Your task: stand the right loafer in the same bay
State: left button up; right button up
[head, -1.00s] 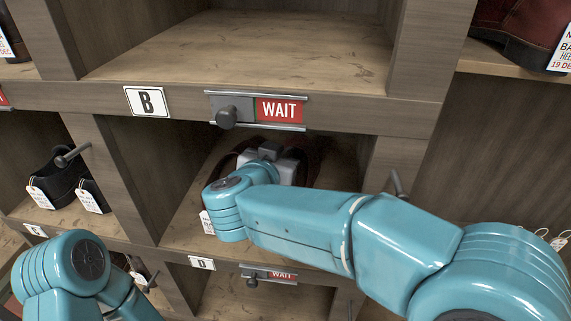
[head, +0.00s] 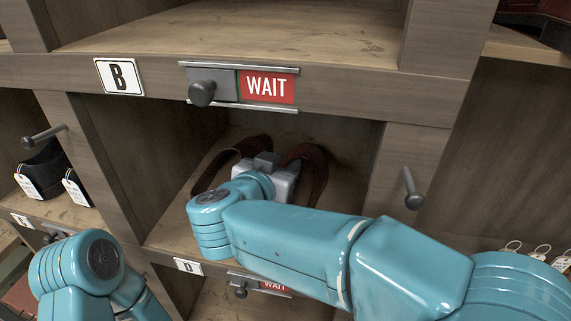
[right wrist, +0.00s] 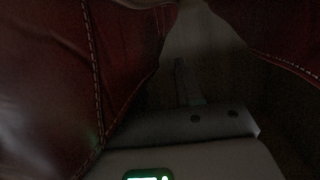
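Two brown-red leather shoes stand in the bay below the B sign, the left one (head: 215,168) and the right one (head: 315,170), with a gap between them. My right gripper (head: 266,165) reaches into this bay between the shoes; its grey body shows, but its fingertips are hidden in the head view. The right wrist view is dark, with stitched red leather (right wrist: 70,70) close on the left and more leather (right wrist: 290,45) on the right. Whether the fingers hold either shoe cannot be told. My left gripper is out of view; only its arm shows at lower left.
Pegs (head: 411,188) stick out of the uprights. The upper bay floor (head: 250,32) is bare.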

jog(key=v, duration=1.1)
jog(key=shift+s+b, duration=0.25)
jog(key=shift+b, duration=0.15)
jog(key=shift+s, duration=0.1)
jog(key=shift+s, duration=0.1)
